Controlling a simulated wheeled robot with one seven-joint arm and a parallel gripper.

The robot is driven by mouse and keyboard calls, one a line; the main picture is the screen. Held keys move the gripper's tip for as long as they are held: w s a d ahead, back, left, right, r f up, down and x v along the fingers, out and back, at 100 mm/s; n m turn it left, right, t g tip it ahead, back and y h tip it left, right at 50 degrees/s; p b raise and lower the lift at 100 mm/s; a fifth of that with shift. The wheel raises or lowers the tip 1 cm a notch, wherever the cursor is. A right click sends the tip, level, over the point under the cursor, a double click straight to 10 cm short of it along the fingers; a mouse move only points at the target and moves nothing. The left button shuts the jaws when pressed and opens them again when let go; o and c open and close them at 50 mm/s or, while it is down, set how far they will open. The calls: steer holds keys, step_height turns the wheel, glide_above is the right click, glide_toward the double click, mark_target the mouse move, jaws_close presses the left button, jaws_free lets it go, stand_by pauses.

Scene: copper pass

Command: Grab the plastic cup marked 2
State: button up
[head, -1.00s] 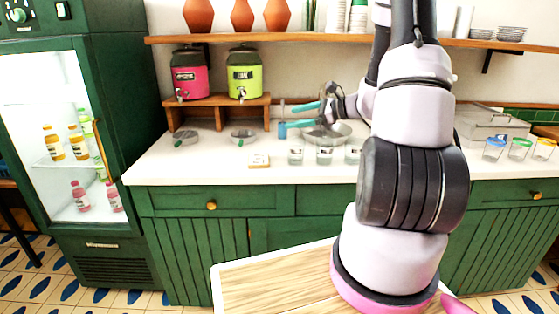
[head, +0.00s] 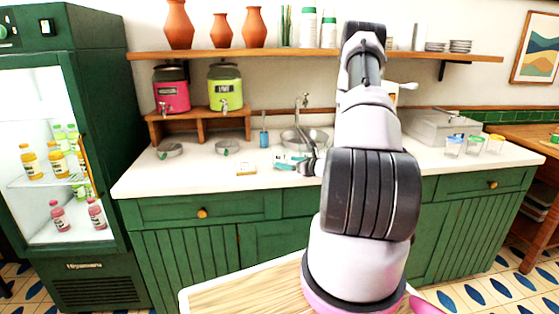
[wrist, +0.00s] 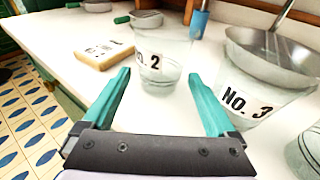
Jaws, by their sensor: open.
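The clear plastic cup marked No. 2 (wrist: 165,62) stands upright on the white counter in the wrist view, ahead of my gripper and centred between its fingers. My gripper (wrist: 161,88) has its two teal fingers spread wide and is empty. The cup sits at or just beyond the fingertips; I cannot tell whether they touch. A clear cup marked No. 3 (wrist: 248,92) stands close to the right finger. In the head view my gripper (head: 285,164) is low over the counter by the sink, and the cups there are mostly hidden by it.
A wooden block with a label (wrist: 103,54) lies left of the cup. Another clear cup (wrist: 306,150) is at the right edge. Lidded cups (head: 474,145) stand far right. The counter's front left is clear.

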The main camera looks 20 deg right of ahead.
mark_target(280, 160)
steer(key=x, duration=0.5)
steer(key=shift+w, duration=0.2)
steer(key=c, duration=1)
